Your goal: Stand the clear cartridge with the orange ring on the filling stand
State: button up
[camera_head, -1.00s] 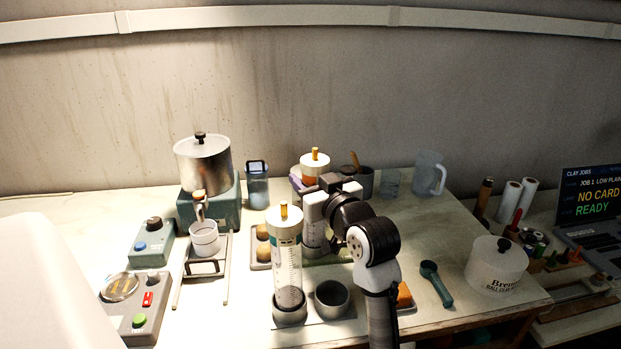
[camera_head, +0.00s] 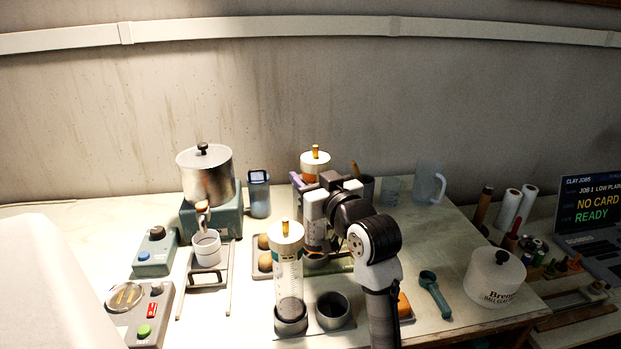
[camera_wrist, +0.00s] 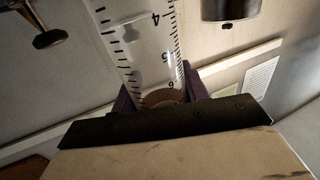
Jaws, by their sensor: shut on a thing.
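The clear cartridge with the orange ring (camera_head: 311,178) has a white cap and an orange knob. My gripper (camera_head: 303,185) is shut around it below the cap and holds it roughly upright. In the wrist view the clear graduated tube (camera_wrist: 150,50) runs between the purple fingers of my gripper (camera_wrist: 163,97). The lower end of the tube is partly hidden by my wrist in the head view. A metal frame (camera_head: 180,290) with a white cup (camera_head: 206,250) stands below the tap of the silver pot. I cannot tell for certain whether this frame is the filling stand.
A clear cartridge with a teal ring (camera_head: 289,275) stands in a round holder at the front, left of an empty grey holder (camera_head: 333,311). A teal scoop (camera_head: 433,290) and a white tub (camera_head: 494,277) are on the right. Control boxes (camera_head: 138,315) are at the left.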

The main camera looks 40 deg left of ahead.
jog(key=shift+f, duration=0.15)
dwell(0.5)
jog(key=shift+s+d+f+b, duration=0.1)
jog(key=shift+s+f+b, duration=0.05)
jog(key=shift+f+b, duration=1.3)
jog(key=shift+f, duration=0.25)
jog(key=o, duration=1.4)
jog(key=shift+d+f, duration=0.1)
